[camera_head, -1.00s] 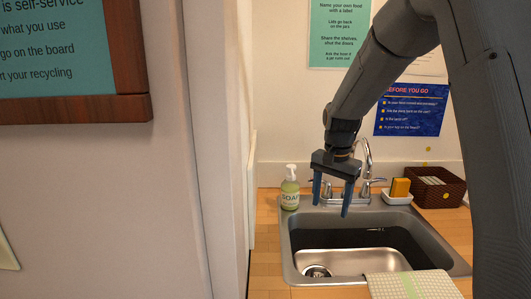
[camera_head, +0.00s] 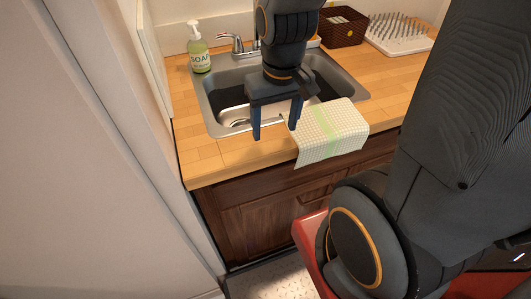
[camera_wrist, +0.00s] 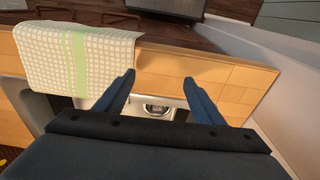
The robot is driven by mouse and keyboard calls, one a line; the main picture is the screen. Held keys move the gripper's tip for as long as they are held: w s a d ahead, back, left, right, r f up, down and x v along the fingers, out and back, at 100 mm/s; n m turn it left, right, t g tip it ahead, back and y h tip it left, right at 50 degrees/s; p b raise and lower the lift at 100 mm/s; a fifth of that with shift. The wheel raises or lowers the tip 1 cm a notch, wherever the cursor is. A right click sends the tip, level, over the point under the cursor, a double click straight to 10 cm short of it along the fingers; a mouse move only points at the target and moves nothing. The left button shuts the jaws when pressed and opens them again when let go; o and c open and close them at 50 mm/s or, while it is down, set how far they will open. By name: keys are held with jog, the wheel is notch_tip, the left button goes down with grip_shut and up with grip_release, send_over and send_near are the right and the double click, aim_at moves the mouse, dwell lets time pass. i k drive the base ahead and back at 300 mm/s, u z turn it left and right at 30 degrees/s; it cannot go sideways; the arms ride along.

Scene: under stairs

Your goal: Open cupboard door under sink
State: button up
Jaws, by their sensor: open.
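The dark wooden cupboard (camera_head: 262,222) stands under the wooden counter and sink. Its front panel and frame show in the head view, partly hidden at the right by my arm. In the wrist view, a dark strip of the cupboard front (camera_wrist: 200,37) lies beyond the counter edge. My gripper (camera_head: 276,132) is open and empty. It hangs over the front of the sink (camera_head: 212,112), left of the checked towel. In the wrist view, my gripper (camera_wrist: 158,82) has its two blue fingers apart, with the counter and sink drain beyond them.
The checked towel (camera_head: 328,132) drapes over the counter's front edge. A soap bottle (camera_head: 198,50), a faucet (camera_head: 237,43), a dark basket (camera_head: 343,28) and a drying rack (camera_head: 400,32) stand around the sink. A pale wall (camera_head: 75,150) bounds the left side. A light mat (camera_head: 270,283) lies on the floor.

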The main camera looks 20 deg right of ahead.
aim_at(261, 227)
jog(key=z, duration=0.55)
jog(key=k, duration=0.75)
jog(key=z, duration=0.9)
jog(key=k, duration=0.45)
jog(key=z, duration=0.35)
jog(key=i, duration=0.6)
jog(key=u, duration=0.15)
